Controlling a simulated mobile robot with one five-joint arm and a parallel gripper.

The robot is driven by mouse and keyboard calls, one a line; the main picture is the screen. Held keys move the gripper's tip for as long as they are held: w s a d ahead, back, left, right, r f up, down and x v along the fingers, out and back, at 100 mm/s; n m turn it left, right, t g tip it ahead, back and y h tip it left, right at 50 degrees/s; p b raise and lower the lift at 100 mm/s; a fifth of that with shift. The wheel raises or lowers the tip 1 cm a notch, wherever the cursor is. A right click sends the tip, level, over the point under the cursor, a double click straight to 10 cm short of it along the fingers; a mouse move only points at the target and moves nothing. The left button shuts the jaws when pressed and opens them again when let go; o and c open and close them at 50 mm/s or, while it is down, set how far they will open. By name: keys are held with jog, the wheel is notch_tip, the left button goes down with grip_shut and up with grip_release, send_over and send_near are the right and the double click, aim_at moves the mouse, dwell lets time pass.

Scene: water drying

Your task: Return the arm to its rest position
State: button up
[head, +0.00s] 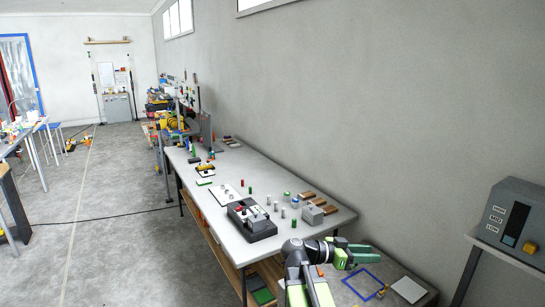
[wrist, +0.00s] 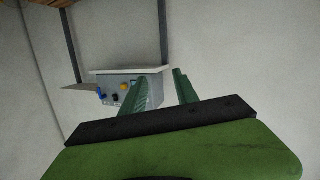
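My arm shows at the bottom of the head view, with green and black links. The gripper touches no object that I can see.
A long grey table (head: 325,220) carries a dark tray device (head: 252,222), small cylinders and blocks. A grey control box (head: 515,222) stands at right; a grey box with knobs (wrist: 130,88) shows in the wrist view.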

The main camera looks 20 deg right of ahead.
jog(key=w+a+f+n+t+y, duration=0.1)
jog(key=a+f+n+y, duration=0.4)
jog(key=a, duration=0.8)
jog(key=w+a+f+n+t+y+p, duration=0.1)
jog(key=w+a+f+n+y, duration=0.2)
jog(key=a, duration=1)
jog(key=w+a+f+n+t+y+p, duration=0.1)
jog(key=w+a+f+n+t+y, duration=0.1)
jog(key=a+f+n+y, duration=0.5)
jog(key=a+f+n, duration=0.1)
jog(key=a+n, duration=0.3)
jog(key=a, duration=0.2)
jog(key=shift+a, duration=0.2)
